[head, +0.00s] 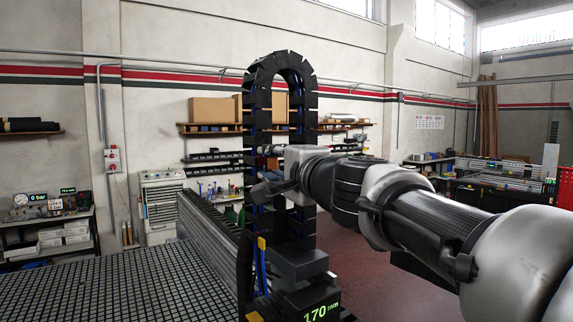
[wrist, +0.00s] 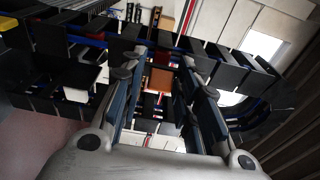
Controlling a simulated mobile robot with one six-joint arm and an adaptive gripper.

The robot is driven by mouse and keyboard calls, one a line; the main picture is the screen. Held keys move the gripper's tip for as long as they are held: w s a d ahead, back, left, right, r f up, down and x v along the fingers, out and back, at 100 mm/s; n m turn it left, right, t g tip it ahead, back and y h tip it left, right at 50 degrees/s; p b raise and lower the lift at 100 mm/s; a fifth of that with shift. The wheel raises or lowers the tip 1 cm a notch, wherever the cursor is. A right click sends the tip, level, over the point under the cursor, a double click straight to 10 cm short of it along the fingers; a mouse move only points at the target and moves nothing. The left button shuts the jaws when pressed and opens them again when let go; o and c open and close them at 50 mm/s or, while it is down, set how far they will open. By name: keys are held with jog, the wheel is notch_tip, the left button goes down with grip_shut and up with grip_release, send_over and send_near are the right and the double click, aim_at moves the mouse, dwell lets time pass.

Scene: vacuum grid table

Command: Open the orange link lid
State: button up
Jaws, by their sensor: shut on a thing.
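A tall black cable chain (head: 309,110) stands in an arch with blue cables inside. My gripper (head: 268,187) reaches in from the right at about mid height of the chain. The orange link lid does not stand out in the head view, where my gripper and the chain crowd that spot. In the wrist view an orange-brown piece, which I take for the orange link lid (wrist: 160,78), lies between the two fingers of my gripper (wrist: 157,75). The fingers are set well apart and shut on it among black links. The exact contact is hard to see.
A black grid table (head: 110,285) fills the lower left, with a long grey ribbed rail (head: 212,235) along its edge. A black block with a green "170 mm" display (head: 320,311) stands below my gripper. Red floor (head: 375,270) is free to the right.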

jog(key=shift+d, duration=0.15)
jog(key=n+g+y, duration=0.1)
jog(key=y, duration=0.1)
jog(key=d+n+g+y, duration=0.1)
jog(key=n+g+y, duration=0.1)
jog(key=w+n+g+y, duration=0.1)
jog(key=g+y, duration=0.1)
jog(key=shift+d+n, duration=0.35)
jog(key=shift+n, duration=0.05)
jog(key=n+g+y+p, duration=0.2)
jog(key=g+p, duration=0.1)
jog(key=d+n+g+p, duration=0.1)
jog(key=n+g+p, duration=0.1)
jog(key=shift+w+r+y, duration=0.2)
jog(key=shift+w+y, duration=0.15)
jog(key=shift+y, duration=0.05)
jog(key=n+g+p, duration=0.1)
jog(key=g+p, duration=0.1)
jog(key=p, duration=0.1)
jog(key=shift+w+f, duration=0.1)
jog(key=shift+w, duration=0.05)
jog(key=shift+f+n+g+y+p, duration=0.1)
jog(key=shift+n+g+y+p, duration=0.2)
jog(key=o, duration=0.8)
